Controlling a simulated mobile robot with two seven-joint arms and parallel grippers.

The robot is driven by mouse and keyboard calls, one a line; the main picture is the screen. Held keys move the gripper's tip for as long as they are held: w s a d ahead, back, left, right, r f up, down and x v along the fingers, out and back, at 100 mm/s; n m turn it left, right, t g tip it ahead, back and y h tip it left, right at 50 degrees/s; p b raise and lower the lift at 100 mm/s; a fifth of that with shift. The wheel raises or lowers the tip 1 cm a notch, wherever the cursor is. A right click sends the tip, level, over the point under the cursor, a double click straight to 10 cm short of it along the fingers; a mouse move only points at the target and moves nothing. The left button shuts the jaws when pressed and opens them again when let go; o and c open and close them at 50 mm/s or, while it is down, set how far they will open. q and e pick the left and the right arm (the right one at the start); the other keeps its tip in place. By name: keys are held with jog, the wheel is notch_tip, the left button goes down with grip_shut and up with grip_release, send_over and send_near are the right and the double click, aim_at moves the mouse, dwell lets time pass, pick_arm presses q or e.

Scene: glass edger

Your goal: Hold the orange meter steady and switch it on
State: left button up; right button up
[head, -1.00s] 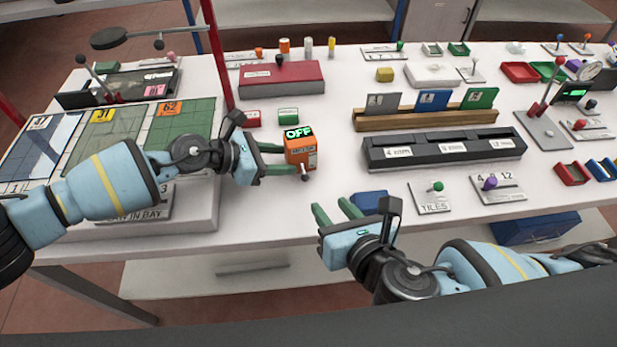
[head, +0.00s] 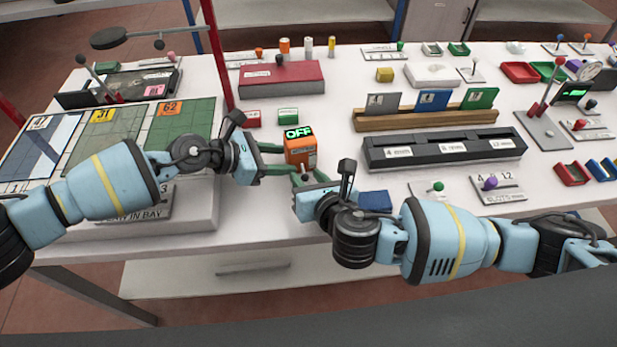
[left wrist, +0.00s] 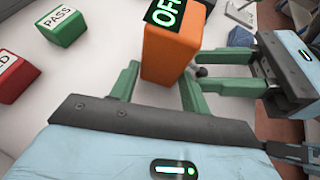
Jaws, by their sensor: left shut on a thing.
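The orange meter (head: 300,153) stands on the white table, and its top display reads OFF in green. It also shows in the left wrist view (left wrist: 168,55). My left gripper (head: 276,160) is shut on the meter, with one green finger on either side. A small dark knob (left wrist: 201,71) sticks out from the meter's side. My right gripper (head: 309,177) is at the front of the meter. Its two green fingers (left wrist: 215,75) are apart, on either side of the knob; whether they touch it I cannot tell.
A red block (left wrist: 15,72) and a green PASS block (left wrist: 62,25) stand behind the meter. A long black slotted holder (head: 445,150) and a blue block (head: 375,201) lie to the right. A raised bed with panels (head: 180,215) is at the left.

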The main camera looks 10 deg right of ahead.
aim_at(302, 171)
grip_shut()
jog(key=shift+r, duration=0.1)
dwell(0.4)
pick_arm(q)
jog(key=shift+r, duration=0.1)
pick_arm(e)
jog(key=g, duration=0.1)
jog(key=r+g, duration=0.1)
jog(key=g, duration=0.1)
jog(key=r+g+h, duration=0.1)
jog(key=g, duration=0.1)
jog(key=shift+w, duration=0.3)
pick_arm(q)
jog(key=shift+d, duration=0.1)
pick_arm(e)
jog(key=shift+w+a+r+m+g+h, duration=0.1)
jog(key=shift+w+r+m+g+h, duration=0.1)
jog(key=shift+g, duration=0.5)
jog(key=shift+w+r+m+g+h, duration=0.1)
jog(key=shift+r+g, duration=0.1)
jog(key=shift+g, duration=0.5)
jog(key=shift+w+a+r+m+g+h, duration=0.1)
jog(key=shift+w+r+g, duration=0.1)
jog(key=shift+g, duration=0.5)
grip_release()
jog(key=shift+r, duration=0.1)
